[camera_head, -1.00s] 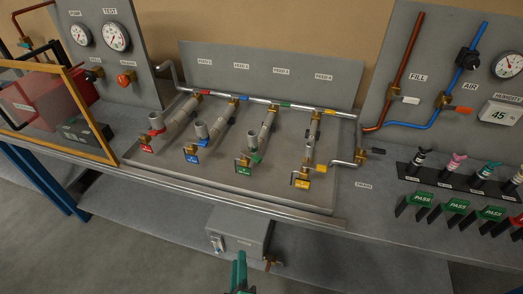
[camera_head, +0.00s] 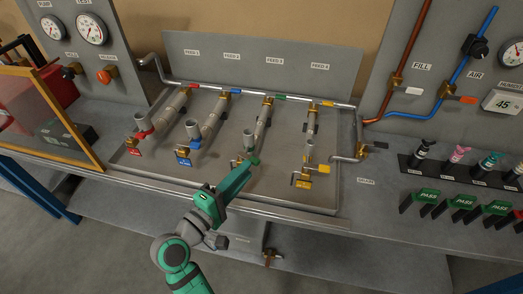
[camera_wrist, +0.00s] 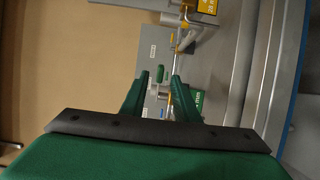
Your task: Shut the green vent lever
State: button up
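The green vent lever (camera_head: 256,160) is at the lower front end of the third coil, beside an upright grey cup. In the head view my gripper (camera_head: 246,169) reaches up from the front edge with its tip close to this lever and covers the green tag; contact cannot be told. In the wrist view my gripper (camera_wrist: 160,80) is open, its two green fingers apart. A small green handle (camera_wrist: 160,74) shows beyond and between them; I cannot tell whether it is the vent or the feed lever. The green tag (camera_wrist: 198,103) lies right of the fingers.
The blue lever (camera_head: 196,143) is left and the yellow lever (camera_head: 323,169) right of the green one. A metal manifold pipe (camera_head: 260,97) runs behind. A rail (camera_head: 160,190) edges the bench in front. A glass-fronted case (camera_head: 60,140) stands far left.

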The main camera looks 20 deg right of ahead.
aim_at(257, 159)
jog(key=x, duration=0.9)
jog(key=shift+w+d, duration=0.25)
jog(key=shift+w, duration=0.05)
grip_shut()
